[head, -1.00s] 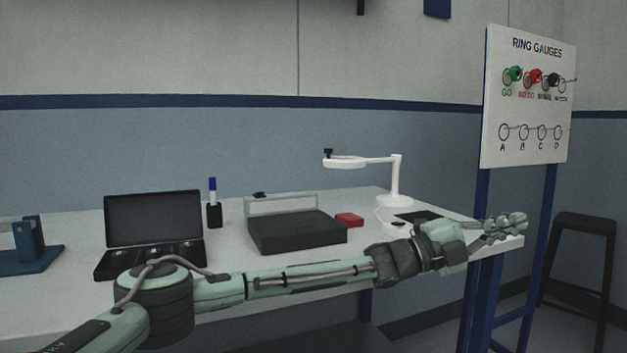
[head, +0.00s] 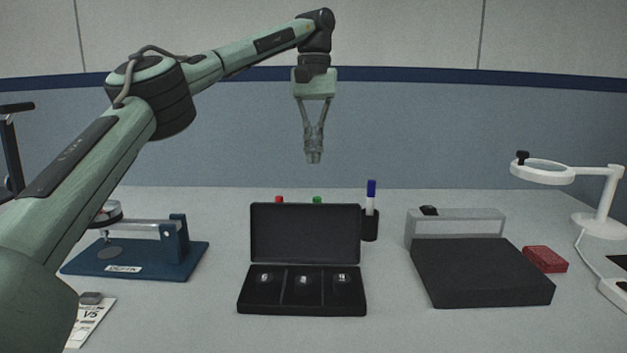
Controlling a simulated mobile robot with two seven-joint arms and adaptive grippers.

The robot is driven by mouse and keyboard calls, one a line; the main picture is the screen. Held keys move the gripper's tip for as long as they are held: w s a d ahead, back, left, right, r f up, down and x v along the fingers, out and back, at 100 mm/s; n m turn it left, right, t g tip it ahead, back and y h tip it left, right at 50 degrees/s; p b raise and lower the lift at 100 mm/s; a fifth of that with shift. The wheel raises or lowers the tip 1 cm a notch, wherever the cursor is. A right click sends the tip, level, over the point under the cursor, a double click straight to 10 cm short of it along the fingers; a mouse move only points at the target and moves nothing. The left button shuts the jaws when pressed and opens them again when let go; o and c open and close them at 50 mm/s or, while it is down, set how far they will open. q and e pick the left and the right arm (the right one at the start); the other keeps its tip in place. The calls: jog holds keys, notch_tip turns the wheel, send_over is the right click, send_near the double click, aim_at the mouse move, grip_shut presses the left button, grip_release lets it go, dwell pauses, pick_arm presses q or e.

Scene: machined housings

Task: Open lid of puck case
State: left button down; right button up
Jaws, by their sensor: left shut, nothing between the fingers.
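The puck case is a black box (head: 302,303) on the table in the middle of the head view. Its lid (head: 305,233) stands upright at the back, so the case is open. My left gripper (head: 314,158) hangs fingers down, high above and behind the lid as seen here. Its fingertips are together, with nothing held and clear of the case. My right gripper is not in view.
A blue fixture (head: 135,259) stands left of the case. A dark block (head: 483,273), a red box (head: 545,259) and a white magnifier lamp (head: 598,200) are at the right. A marker holder (head: 370,225) stands behind the case. The table in front is clear.

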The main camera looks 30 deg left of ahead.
aim_at(314, 199)
pick_arm(q)
jog(key=shift+s+d+f+b, duration=0.15)
jog(key=shift+s+f+b, duration=0.1)
jog(key=shift+f, duration=1.4)
jog(key=shift+s+d+f+b, duration=0.1)
jog(key=shift+f+b, duration=0.2)
jog(key=shift+f, duration=1.3)
jog(key=shift+s+d+f+b, duration=0.15)
jog(key=shift+s+f+b, duration=0.1)
jog(key=shift+f, duration=1.4)
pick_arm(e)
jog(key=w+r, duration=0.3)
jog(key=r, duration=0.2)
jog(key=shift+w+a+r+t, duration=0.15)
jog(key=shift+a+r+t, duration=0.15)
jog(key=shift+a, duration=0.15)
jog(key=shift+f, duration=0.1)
